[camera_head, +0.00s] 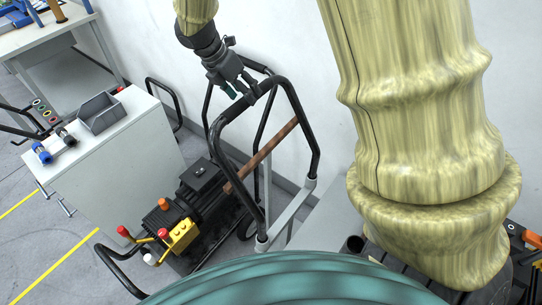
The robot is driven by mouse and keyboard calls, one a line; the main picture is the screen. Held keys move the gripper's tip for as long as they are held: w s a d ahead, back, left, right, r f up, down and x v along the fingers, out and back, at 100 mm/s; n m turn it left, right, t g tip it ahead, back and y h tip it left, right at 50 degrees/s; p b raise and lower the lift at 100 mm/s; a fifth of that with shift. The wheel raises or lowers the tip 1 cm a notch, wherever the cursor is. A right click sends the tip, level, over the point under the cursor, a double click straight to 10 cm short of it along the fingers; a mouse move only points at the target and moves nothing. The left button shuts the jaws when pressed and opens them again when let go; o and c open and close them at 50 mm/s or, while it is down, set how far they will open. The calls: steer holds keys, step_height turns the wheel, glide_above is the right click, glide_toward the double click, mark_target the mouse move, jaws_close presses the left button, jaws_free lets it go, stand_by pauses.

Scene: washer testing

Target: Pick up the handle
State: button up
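A cart with a black tubular push handle (228,108) stands in the middle, near the wall. The handle loops up and over, and a brown bar (262,155) runs slantwise across its frame. My gripper (240,92) hangs from my arm at the top, just beside the upper bend of the handle. Its dark fingers look apart, with a small gap between them. They overlap the handle's top in this view; I cannot tell whether they touch it. The handle stands upright on the cart and has no visible grip around it.
A motor and pump unit (200,190) with yellow block and red knobs sits low on the cart. A white cabinet (120,150) with a grey bin (101,113) stands to the left. A white wall (290,45) is close behind. Open floor lies at lower left.

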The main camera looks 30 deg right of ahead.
steer(key=shift+p+x, duration=0.55)
steer(key=shift+x, duration=1.65)
steer(key=shift+a+f+p, duration=0.2)
steer(key=shift+f+p, duration=0.05)
steer(key=shift+p, duration=0.1)
jaws_close()
